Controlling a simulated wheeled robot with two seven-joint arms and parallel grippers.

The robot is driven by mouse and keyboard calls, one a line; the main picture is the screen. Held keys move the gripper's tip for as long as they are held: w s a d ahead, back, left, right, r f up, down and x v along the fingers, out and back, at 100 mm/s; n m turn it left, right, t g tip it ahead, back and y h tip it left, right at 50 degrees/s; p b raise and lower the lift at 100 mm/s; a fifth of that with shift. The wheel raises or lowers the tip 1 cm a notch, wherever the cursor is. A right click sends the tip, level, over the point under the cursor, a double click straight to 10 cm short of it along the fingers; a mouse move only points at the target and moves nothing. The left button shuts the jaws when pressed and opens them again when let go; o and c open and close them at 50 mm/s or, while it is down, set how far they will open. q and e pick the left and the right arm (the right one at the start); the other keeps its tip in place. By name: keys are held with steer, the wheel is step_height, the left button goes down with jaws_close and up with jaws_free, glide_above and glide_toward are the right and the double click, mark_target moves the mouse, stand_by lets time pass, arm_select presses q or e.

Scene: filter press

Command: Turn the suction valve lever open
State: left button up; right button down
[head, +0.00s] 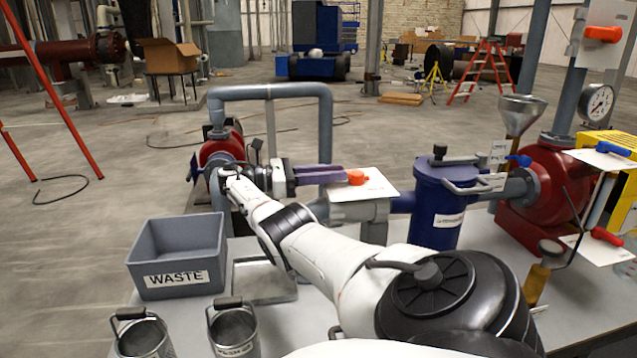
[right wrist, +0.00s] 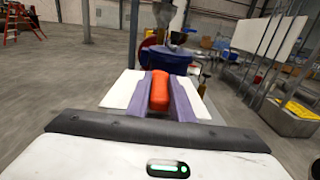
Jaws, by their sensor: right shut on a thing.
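My right gripper (head: 344,174), with purple fingers, reaches across the bench to an orange lever (head: 357,178) above a white plate (head: 378,187) on the grey pipework. In the right wrist view, the orange lever (right wrist: 160,91) sits between the two purple fingers, and the gripper is shut on it. The white plate shows on both sides of the fingers. I take this lever to be the suction valve lever, but no label on it can be read. The fingers hide part of the lever, so its exact angle is hard to tell. My left gripper is not in view.
A blue strainer vessel (head: 437,210) stands right of the lever, with a red pump (head: 550,185) beyond. A grey WASTE bin (head: 180,258), a shallow tray (head: 264,281) and metal cups (head: 234,330) are at left. A grey pipe (head: 270,91) arches behind my gripper.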

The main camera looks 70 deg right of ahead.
steer(key=shift+s, duration=0.15)
stand_by(0.3)
steer(key=c, duration=1.6)
jaws_free()
steer(key=shift+s+d, duration=0.1)
steer(key=shift+o, duration=0.2)
steer(key=shift+w, duration=0.2)
